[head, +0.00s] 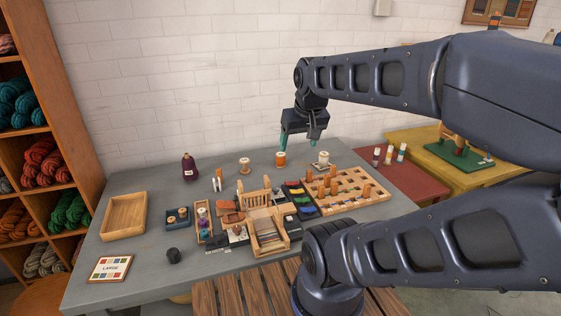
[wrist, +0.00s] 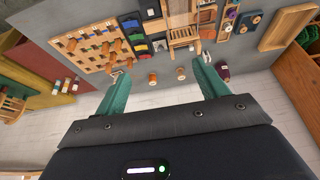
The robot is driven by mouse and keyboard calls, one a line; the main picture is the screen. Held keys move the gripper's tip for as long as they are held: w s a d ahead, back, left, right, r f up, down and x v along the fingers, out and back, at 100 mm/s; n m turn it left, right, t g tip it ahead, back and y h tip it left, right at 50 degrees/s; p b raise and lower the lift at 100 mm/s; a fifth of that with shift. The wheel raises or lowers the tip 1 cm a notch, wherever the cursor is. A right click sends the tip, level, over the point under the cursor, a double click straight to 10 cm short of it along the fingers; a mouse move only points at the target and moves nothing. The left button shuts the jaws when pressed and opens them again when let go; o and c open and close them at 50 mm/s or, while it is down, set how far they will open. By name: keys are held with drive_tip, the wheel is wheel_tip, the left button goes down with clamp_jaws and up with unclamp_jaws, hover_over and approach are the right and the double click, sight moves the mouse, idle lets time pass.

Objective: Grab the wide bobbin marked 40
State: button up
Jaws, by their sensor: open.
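Three bobbins stand in a row near the back of the grey table: an orange-brown one (head: 280,159), a pale-topped one to its left (head: 244,166) and a whitish, wider-looking one to its right (head: 322,159). Their markings are too small to read, so I cannot tell which bears 40. My gripper (head: 299,140) is open and empty, its teal fingers pointing down above the table's back edge, over the row. In the wrist view, the orange-brown bobbin (wrist: 153,79) and the left one (wrist: 181,73) show between the fingers (wrist: 161,68); the whitish one is partly hidden by a finger.
A pegboard (head: 350,190) with wooden pegs, a small wooden loom (head: 268,235) and coloured swatches (head: 296,194) crowd the front middle. A dark purple cone (head: 189,168) stands back left, near an empty wooden tray (head: 124,216). A white brick wall rises behind the table.

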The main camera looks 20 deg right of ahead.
drive_tip(key=shift+o, duration=0.3)
idle(0.4)
drive_tip(key=w+d+r+n+g, duration=0.1)
drive_tip(key=w+r+n, duration=0.1)
drive_tip(key=w, duration=0.6)
drive_tip(key=w+d+r+n, duration=0.1)
drive_tip(key=w+n, duration=0.1)
drive_tip(key=w, duration=0.5)
drive_tip(key=n+g, duration=0.4)
drive_tip(key=n, duration=0.9)
hover_over(281, 154)
wheel_tip(281, 154, down, 30)
drive_tip(key=f, duration=0.5)
drive_tip(key=shift+d+f, duration=0.25)
drive_tip(key=shift+d, duration=0.05)
drive_tip(key=shift+w+a+f, duration=0.1)
drive_tip(key=shift+a+f, duration=0.05)
drive_tip(key=shift+f, duration=1.15)
drive_tip(key=shift+w+a+f, duration=0.1)
drive_tip(key=shift+a+f, duration=0.05)
drive_tip(key=shift+f, duration=1.15)
drive_tip(key=shift+c, duration=0.2)
